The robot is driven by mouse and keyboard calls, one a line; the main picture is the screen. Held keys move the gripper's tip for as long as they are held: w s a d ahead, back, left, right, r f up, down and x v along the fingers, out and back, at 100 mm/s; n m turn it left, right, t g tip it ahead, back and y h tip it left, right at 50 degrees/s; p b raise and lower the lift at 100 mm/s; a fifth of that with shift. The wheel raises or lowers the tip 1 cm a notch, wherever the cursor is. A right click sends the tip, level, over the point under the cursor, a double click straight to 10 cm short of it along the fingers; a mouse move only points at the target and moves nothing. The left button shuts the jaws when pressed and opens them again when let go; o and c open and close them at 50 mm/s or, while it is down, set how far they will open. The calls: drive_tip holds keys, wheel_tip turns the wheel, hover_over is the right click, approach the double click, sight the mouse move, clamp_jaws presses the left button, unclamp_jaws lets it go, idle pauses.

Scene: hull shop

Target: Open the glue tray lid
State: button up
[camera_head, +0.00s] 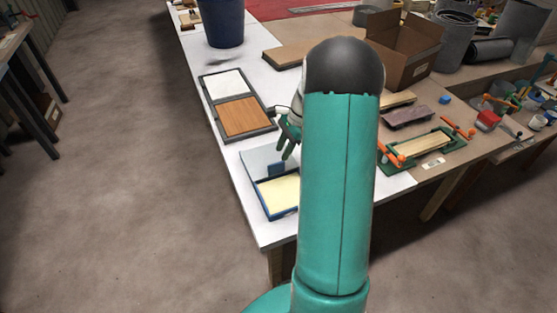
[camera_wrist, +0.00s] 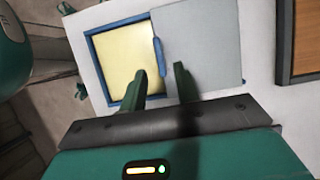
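The glue tray (camera_head: 268,213) lies near the front corner of the white table, a blue-rimmed tray with a pale yellow inside. It also shows in the wrist view (camera_wrist: 95,62). A flat grey lid (camera_head: 258,158) covers its far part, leaving the near part uncovered; the lid is on the right in the wrist view (camera_wrist: 210,45). A blue handle (camera_wrist: 159,57) stands on the lid's edge beside the yellow area. My gripper (camera_wrist: 161,75) is open, its two green fingers apart, with the handle showing between and just beyond the tips. I cannot tell whether they touch it.
A dark-framed panel (camera_head: 271,129) with white and wood-brown parts lies behind the tray. A blue bucket (camera_head: 221,22) and a cardboard box (camera_head: 405,50) stand farther back. A green clamping frame (camera_head: 402,168) with orange clamps lies right of my arm. The floor at left is largely clear.

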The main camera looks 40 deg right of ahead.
drive_tip(key=v, duration=0.7)
drive_tip(key=shift+s+f, duration=0.1)
idle(0.4)
